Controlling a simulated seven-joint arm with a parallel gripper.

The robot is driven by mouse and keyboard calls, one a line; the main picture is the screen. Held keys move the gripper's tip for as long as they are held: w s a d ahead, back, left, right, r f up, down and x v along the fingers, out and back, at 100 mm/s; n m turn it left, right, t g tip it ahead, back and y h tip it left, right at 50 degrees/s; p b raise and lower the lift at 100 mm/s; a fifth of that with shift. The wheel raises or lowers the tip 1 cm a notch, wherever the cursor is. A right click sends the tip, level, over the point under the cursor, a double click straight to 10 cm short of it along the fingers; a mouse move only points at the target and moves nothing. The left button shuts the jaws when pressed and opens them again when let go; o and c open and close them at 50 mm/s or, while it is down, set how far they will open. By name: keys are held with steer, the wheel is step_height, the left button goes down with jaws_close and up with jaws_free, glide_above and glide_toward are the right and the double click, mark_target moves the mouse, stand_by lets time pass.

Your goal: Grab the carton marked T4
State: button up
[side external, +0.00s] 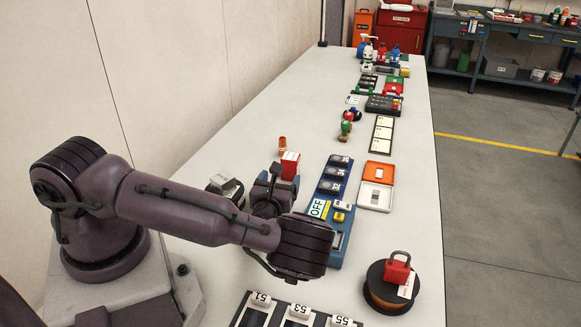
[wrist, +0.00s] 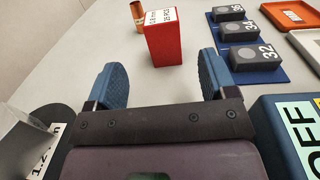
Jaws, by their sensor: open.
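A red carton (wrist: 165,45) with a white top stands upright on the bench in the wrist view.
A copper-coloured cup (wrist: 137,14) stands behind the carton. A blue tray with dark blocks numbered 36, 34 and 32 (wrist: 255,55) lies to the right, a blue OFF panel (wrist: 292,125) nearer. A grey-white box (wrist: 28,140) sits close left.

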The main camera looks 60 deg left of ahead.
mark_target(292, 153)
steer(key=x, duration=1.1)
steer(key=shift+w+r, duration=0.2)
steer(key=shift+r, duration=0.15)
steer(key=c, duration=1)
steer(key=shift+c, duration=0.2)
steer(key=shift+r, duration=0.1)
